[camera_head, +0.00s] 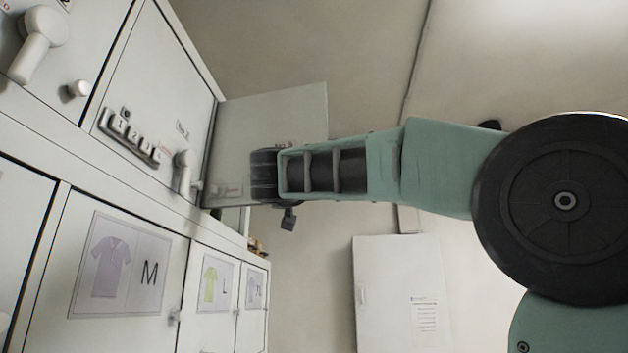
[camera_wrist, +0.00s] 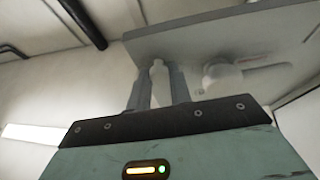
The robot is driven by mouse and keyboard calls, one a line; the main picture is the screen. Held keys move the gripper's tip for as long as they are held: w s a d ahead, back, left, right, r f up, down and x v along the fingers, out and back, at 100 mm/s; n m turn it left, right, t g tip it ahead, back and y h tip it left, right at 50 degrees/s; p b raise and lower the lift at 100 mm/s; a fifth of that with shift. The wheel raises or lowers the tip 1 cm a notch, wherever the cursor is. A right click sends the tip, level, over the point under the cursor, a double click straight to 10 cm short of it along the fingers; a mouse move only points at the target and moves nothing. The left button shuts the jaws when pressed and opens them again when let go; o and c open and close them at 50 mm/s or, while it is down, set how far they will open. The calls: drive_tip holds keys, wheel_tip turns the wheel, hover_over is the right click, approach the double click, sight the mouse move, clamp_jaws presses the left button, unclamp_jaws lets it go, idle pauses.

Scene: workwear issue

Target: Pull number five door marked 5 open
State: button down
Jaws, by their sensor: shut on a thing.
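A pale grey door (camera_head: 285,115) stands swung out from the cabinet row, at the far end of the upper tier in the head view. My gripper (camera_wrist: 157,92) is shut on a small white knob (camera_wrist: 158,75) of this door. A rounded white lever handle (camera_wrist: 220,76) sits right beside the fingers, apart from them. In the head view my wrist hides the fingertips and the knob.
A nearer upper door carries a numbered key panel (camera_head: 128,137) and a lever handle (camera_head: 183,172). Lower doors show garment pictures, such as the M sign (camera_head: 120,266). A white wall cabinet (camera_head: 385,290) stands beyond. The room right of the open door looks clear.

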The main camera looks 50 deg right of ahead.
drive_tip(key=shift+s+a+r, duration=0.1)
drive_tip(key=shift+a, duration=0.2)
drive_tip(key=c, duration=1.3)
unclamp_jaws()
wheel_tip(320, 180, up, 10)
drive_tip(key=shift+f+p, duration=0.1)
drive_tip(key=shift+p, duration=0.25)
